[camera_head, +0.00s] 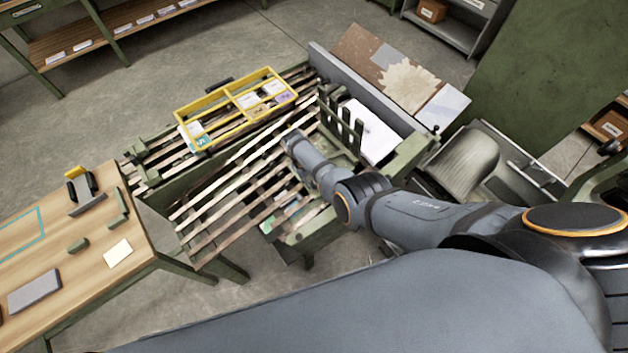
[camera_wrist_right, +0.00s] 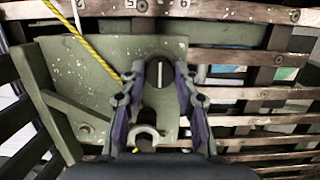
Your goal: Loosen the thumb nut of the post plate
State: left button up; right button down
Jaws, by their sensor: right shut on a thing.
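In the right wrist view, the post plate (camera_wrist_right: 65,75) is a worn green metal plate in front of wooden slats. The thumb nut (camera_wrist_right: 163,73) is a dark round knob with a pale line down its face, at the plate's right part. My right gripper (camera_wrist_right: 161,75) has its fingertips on either side of the nut and is shut on it. In the head view my right arm reaches to the slatted rack (camera_head: 228,188). The gripper's fingers (camera_head: 290,138) are hard to make out there, and the nut is hidden. My left gripper is not in view.
A yellow cord (camera_wrist_right: 92,50) runs across the plate beside my gripper. A grey U-shaped piece (camera_wrist_right: 146,133) sits below the nut. A yellow divided tray (camera_head: 237,103) with cards lies on the rack. A wooden table (camera_head: 95,275) stands at left, with open floor behind.

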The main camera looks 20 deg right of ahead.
dwell(0.5)
jog(key=c, duration=1)
grip_release()
